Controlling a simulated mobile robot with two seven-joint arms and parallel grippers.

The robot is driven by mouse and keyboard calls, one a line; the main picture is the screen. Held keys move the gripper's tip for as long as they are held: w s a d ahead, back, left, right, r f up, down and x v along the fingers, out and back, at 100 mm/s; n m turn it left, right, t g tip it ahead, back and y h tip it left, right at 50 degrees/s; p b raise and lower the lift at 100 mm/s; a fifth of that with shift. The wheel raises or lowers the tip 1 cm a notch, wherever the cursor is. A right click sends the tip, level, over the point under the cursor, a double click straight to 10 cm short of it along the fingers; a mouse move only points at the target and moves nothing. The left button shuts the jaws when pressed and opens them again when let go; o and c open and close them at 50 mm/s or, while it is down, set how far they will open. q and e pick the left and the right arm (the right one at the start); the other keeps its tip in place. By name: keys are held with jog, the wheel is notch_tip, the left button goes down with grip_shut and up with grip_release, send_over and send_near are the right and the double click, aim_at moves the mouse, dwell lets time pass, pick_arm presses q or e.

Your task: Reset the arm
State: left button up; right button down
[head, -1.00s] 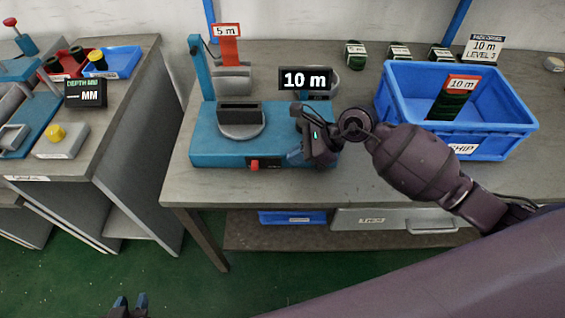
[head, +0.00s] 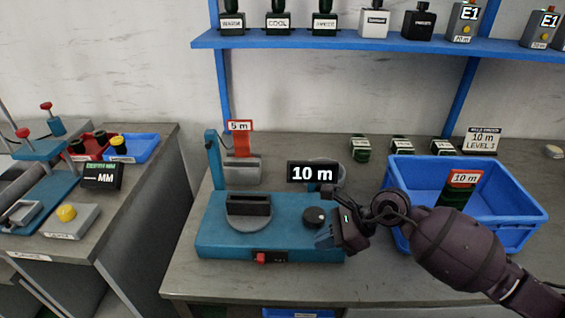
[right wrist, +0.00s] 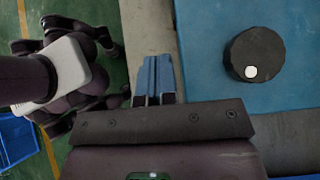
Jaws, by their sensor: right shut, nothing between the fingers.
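My right gripper (head: 323,240) is at the right front corner of a teal machine (head: 215,240) in the head view. Its blue fingers are together with nothing between them, as the right wrist view also shows (right wrist: 158,78). The machine's black knob (head: 315,217) is just behind and left of the fingers. In the right wrist view the knob (right wrist: 257,53) lies to the right, apart from the fingers. The machine also carries a black slotted block (head: 249,205) and a red front switch (head: 261,257). My left gripper is not seen in the head view.
A black "10 m" display (head: 312,172) stands behind the knob. A blue bin (head: 515,238) holding a dark piece with a "10 m" tag (head: 464,178) is behind my right arm. A blue shelf (head: 390,40) with bottles and boxes runs above. Another bench (head: 150,170) stands left.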

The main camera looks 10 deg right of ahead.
jog(key=s+a+r+m+t+y, duration=0.1)
jog(key=a+r+m+t+y, duration=0.2)
jog(key=a+r+m+y, duration=0.2)
jog(key=d+r+m+t+h, duration=0.45)
jog(key=m+t, duration=0.75)
jog(key=m, duration=0.5)
jog(key=s+d+f+m+g+h, duration=0.3)
jog(key=s+d+f+m+h, duration=0.3)
jog(key=m, duration=0.5)
jog(key=s+d+f+m+g+h, duration=0.35)
jog(key=d+f+m+h, duration=0.2)
jog(key=m+h, duration=0.4)
jog(key=s+a+f+m+g+y, duration=0.2)
jog(key=s+f+m+g+y, duration=0.15)
jog(key=s, duration=0.55)
jog(key=s+a+f+m+g+y, duration=0.1)
jog(key=s+f+m+g+y, duration=0.1)
jog(key=s+m+g, duration=0.45)
jog(key=w+f+n+t, duration=0.3)
jog(key=w+f+t, duration=0.4)
jog(key=t, duration=0.3)
jog(key=shift+a+f, duration=0.15)
jog(key=shift+f, duration=0.45)
jog(key=shift+y, duration=0.25)
